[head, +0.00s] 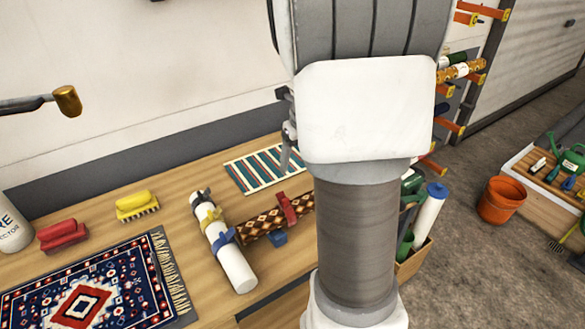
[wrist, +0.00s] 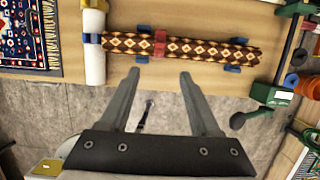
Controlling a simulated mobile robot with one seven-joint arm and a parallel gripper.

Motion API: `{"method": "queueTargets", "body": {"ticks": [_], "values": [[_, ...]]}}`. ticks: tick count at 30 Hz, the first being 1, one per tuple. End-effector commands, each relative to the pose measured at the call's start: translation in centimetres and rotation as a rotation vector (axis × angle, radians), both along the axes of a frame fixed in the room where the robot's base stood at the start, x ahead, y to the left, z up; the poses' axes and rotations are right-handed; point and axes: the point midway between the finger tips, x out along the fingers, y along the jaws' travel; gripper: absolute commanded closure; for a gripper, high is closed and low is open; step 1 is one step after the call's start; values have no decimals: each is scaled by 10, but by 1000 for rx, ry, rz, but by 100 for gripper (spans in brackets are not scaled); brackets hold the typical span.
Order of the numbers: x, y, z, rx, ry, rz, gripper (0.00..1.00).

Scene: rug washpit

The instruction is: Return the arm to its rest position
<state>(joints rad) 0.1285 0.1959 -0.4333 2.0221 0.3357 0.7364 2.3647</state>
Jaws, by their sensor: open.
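My gripper (wrist: 160,72) shows in the wrist view with its two grey fingers spread apart and nothing between them. It hangs over the front edge of the wooden bench, with grey floor behind the fingers. My white and grey arm (head: 355,230) stands in the middle of the head view and hides what is behind it. The fingers cannot be made out clearly in the head view. A brown patterned roll (wrist: 200,48) with a red clamp (wrist: 160,43) lies on the bench just beyond the fingertips, apart from them.
On the bench (head: 110,205) are a white roll (head: 228,250), a striped mat (head: 262,168), red and yellow brushes (head: 62,236) (head: 137,206), and a navy rug (head: 130,280). An orange bucket (head: 500,199) stands on the floor at right. Wall rack arms (head: 468,18) project behind my arm.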

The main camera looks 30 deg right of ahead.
Motion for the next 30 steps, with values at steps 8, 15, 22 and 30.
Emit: {"method": "queueTargets", "body": {"ticks": [8, 15, 22, 30], "values": [[-2, 1, 7, -1, 0, 5, 36], [-11, 30, 27, -56, -34, 288, 36], [-38, 83, 61, -218, -100, 889, 36], [-81, 135, 90, -483, -159, 1592, 36]]}}
